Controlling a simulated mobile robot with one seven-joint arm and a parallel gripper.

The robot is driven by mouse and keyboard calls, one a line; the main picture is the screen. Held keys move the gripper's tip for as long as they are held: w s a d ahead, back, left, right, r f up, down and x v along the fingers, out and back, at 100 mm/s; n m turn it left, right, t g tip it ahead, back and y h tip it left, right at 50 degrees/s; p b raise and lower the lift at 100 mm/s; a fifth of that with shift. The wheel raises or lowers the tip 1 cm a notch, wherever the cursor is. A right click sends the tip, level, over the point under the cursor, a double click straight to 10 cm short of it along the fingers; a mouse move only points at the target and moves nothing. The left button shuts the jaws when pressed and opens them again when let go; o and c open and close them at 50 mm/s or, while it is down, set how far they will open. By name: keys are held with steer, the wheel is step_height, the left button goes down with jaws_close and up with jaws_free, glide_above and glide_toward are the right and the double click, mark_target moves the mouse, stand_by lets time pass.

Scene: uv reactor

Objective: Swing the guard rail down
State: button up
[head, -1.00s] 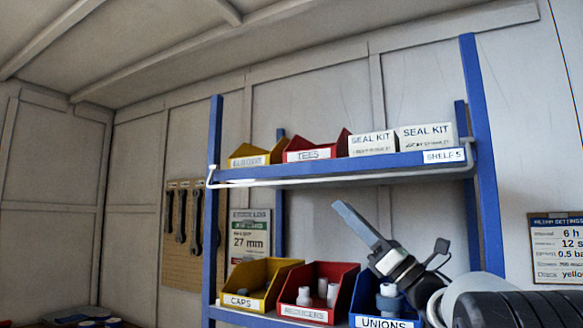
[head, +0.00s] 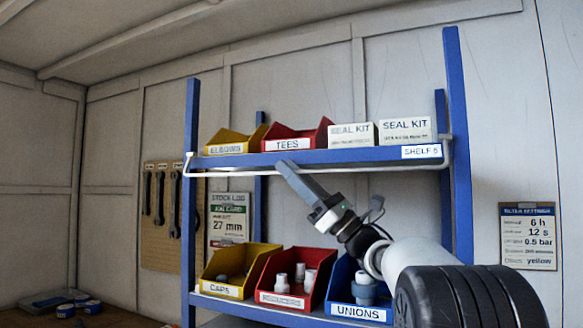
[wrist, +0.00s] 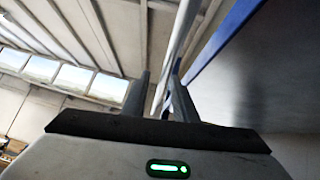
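The guard rail (head: 232,172) is a thin pale bar with bent ends at the uprights. It runs along the front of the upper shelf, just under its blue front beam (head: 345,156). In the head view my gripper (head: 286,168) points up and left, its tips overlapping the rail and the beam's lower edge. In the wrist view my gripper (wrist: 157,92) has its two fingers apart. The rail (wrist: 179,45) runs lengthwise through the gap between them. I cannot tell whether either finger touches it.
The upper shelf holds a yellow bin (head: 233,142), a red TEES bin (head: 297,138) and two seal kit boxes (head: 404,130). Below stand the CAPS (head: 222,289), REDUCERS (head: 283,300) and UNIONS (head: 358,311) bins, close under my arm. Blue uprights (head: 459,150) flank the shelves.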

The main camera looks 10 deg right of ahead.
steer(key=shift+a+r, duration=0.1)
steer(key=shift+c, duration=0.2)
jaws_close()
steer(key=shift+m+b, duration=0.3)
steer(key=shift+b, duration=0.1)
